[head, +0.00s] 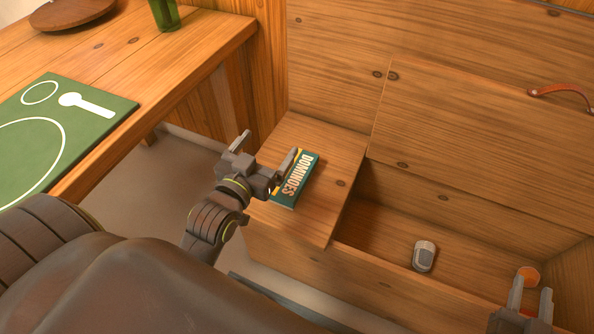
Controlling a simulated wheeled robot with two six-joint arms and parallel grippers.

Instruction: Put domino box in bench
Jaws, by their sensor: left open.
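The domino box (296,179) is green with white "DOMINOES" lettering. It lies flat on the closed left part of the bench seat (330,150). My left gripper (266,148) is open, with one finger over or beside the box's left edge and the other finger out to the left; I cannot tell if it touches the box. The bench (372,235) has an open compartment to the right, with its lid (480,140) raised against the back. My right gripper (532,298) is at the lower right, by the compartment's front, its fingers apart and nothing visible between them.
Inside the compartment lie a grey and white object (424,256) and a small orange round thing (528,275). The lid has a leather pull (562,90). A wooden table (150,65) with a green mat (100,125) stands at the left. Much of the compartment floor is clear.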

